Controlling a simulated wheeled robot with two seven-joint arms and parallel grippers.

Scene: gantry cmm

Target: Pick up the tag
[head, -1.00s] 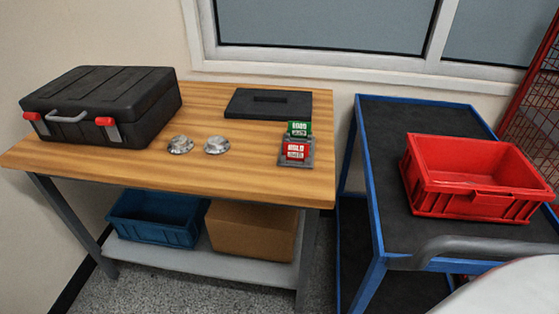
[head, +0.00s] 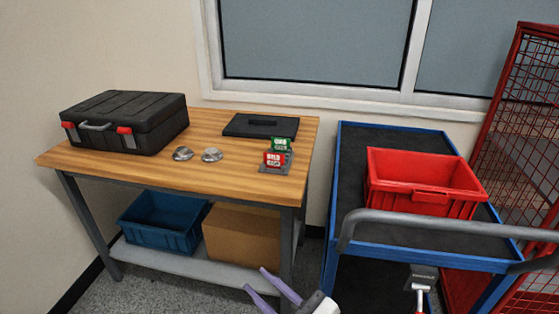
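Two tags stand in a small grey holder (head: 288,166) at the right end of the wooden table. The green tag (head: 282,145) is behind and the red tag (head: 274,159) is in front, both with white print too small to read. My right gripper (head: 256,279) shows its two purple fingers at the bottom of the view. They are spread apart with nothing between them, in front of the table and apart from the tags. My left gripper is out of view.
A black case (head: 124,121), two metal discs and a flat black lidded item (head: 260,126) are on the table (head: 150,170). A blue-framed cart (head: 350,160) with a red bin (head: 425,180) stands to the right. A dark labelled piece (head: 423,272) shows below the cart's grey handle.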

